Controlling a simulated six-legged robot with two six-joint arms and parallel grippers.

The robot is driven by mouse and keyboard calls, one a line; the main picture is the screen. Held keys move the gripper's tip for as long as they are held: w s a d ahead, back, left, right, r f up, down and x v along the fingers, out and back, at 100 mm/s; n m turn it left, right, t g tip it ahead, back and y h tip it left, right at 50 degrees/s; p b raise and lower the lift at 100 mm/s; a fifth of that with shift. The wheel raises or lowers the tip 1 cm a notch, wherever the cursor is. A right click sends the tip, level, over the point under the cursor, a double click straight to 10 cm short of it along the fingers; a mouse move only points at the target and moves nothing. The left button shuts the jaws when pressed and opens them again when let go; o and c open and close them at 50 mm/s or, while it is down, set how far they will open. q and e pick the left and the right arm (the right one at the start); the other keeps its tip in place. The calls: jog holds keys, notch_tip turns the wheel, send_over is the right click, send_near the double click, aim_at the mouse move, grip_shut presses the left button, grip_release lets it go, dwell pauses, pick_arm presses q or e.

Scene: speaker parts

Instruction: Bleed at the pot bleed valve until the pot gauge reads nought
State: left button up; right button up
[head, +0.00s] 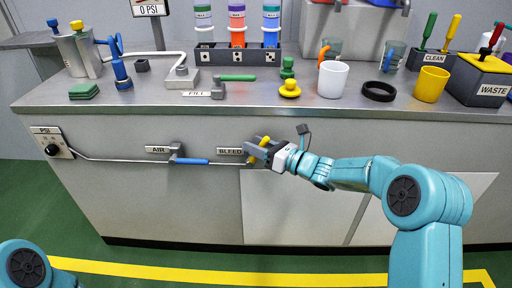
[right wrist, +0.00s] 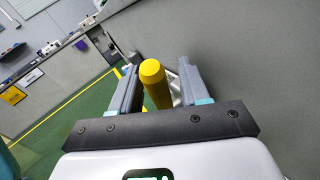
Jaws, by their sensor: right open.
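The yellow bleed valve handle (head: 264,141) is on the pipe on the bench front, beside the BLEED label (head: 230,151). My right gripper (head: 260,150) is at this valve. In the right wrist view the yellow handle (right wrist: 155,82) stands between the two open fingers of my right gripper (right wrist: 158,85), with a gap seen at its right side. A PSI dial (head: 55,147) sits at the left end of the pipe; its needle is too small to read. A sign (head: 152,7) above the bench reads 0 PSI. My left gripper is out of view; only part of that arm shows.
A blue-handled AIR valve (head: 192,161) is on the same pipe to the left. The bench top (head: 135,97) above holds a FILL valve with a green handle (head: 236,78), a white cup (head: 333,79), a yellow cup (head: 431,84) and a black ring (head: 379,91).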

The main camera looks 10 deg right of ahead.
jog(key=shift+w+a, duration=0.1)
jog(key=shift+a, duration=0.05)
grip_shut()
